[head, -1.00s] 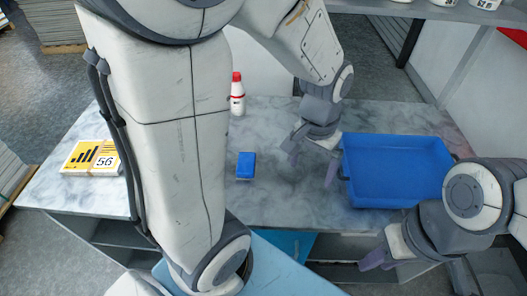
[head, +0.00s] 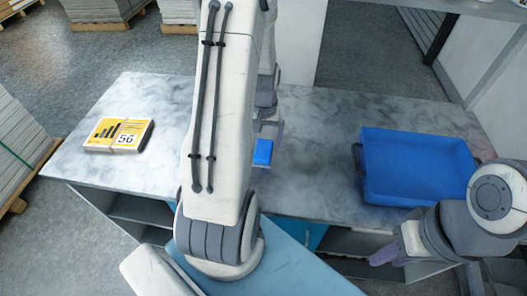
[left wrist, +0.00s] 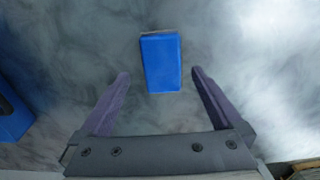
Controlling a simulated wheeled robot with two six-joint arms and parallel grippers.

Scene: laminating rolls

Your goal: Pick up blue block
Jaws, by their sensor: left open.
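The blue block (head: 262,152) lies on the marble-patterned table, just right of my left arm in the head view. In the left wrist view the blue block (left wrist: 161,62) sits centred ahead, between the lines of the two fingers and mostly beyond their tips. My left gripper (left wrist: 160,74) is open and empty. In the head view my left gripper (head: 270,128) shows partly behind my arm, by the block's far side. Its height above the table is hard to judge. My right gripper (head: 392,250) is low at the right, by the table's front edge, away from the block.
A blue tray (head: 368,165) stands on the table (head: 325,150) at the right; its edge shows in the left wrist view (left wrist: 12,115). A yellow-and-white pack marked 56 (head: 120,134) lies at the left. The table between block and tray is clear.

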